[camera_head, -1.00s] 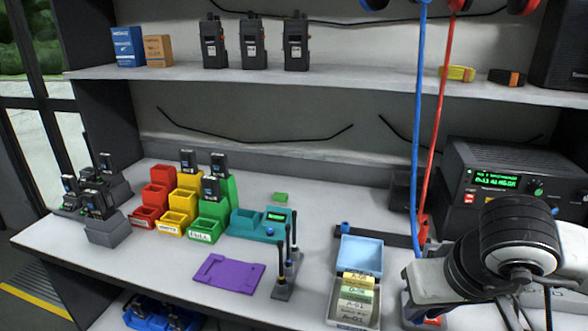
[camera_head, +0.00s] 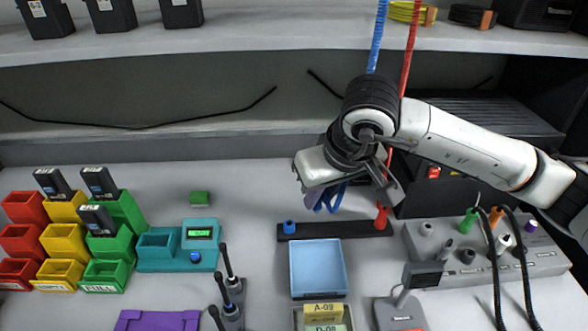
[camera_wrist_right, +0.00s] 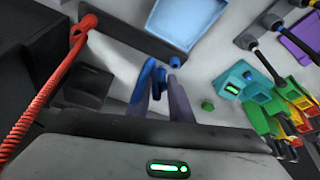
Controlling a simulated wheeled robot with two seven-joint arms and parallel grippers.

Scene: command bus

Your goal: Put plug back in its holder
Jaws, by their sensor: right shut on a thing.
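My right gripper (camera_head: 328,200) is above the black bar (camera_head: 335,230) at the back of the bench. It is shut on a blue plug (camera_head: 334,196), at the lower end of the blue coiled cord (camera_head: 378,40). In the right wrist view the blue plug (camera_wrist_right: 147,85) lies along the grey fingers. A small blue socket (camera_head: 289,227) stands at the bar's left end, apart from the held plug; it also shows in the right wrist view (camera_wrist_right: 174,62). A red plug (camera_head: 382,217) with a red cord stands at the bar's right end. My left gripper is not in view.
A light blue box (camera_head: 318,268) stands in front of the bar. A teal unit (camera_head: 200,245) and coloured bins (camera_head: 110,245) are to the left. A grey panel (camera_head: 500,250) with plugs and black cables is to the right. A shelf (camera_head: 270,50) hangs above.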

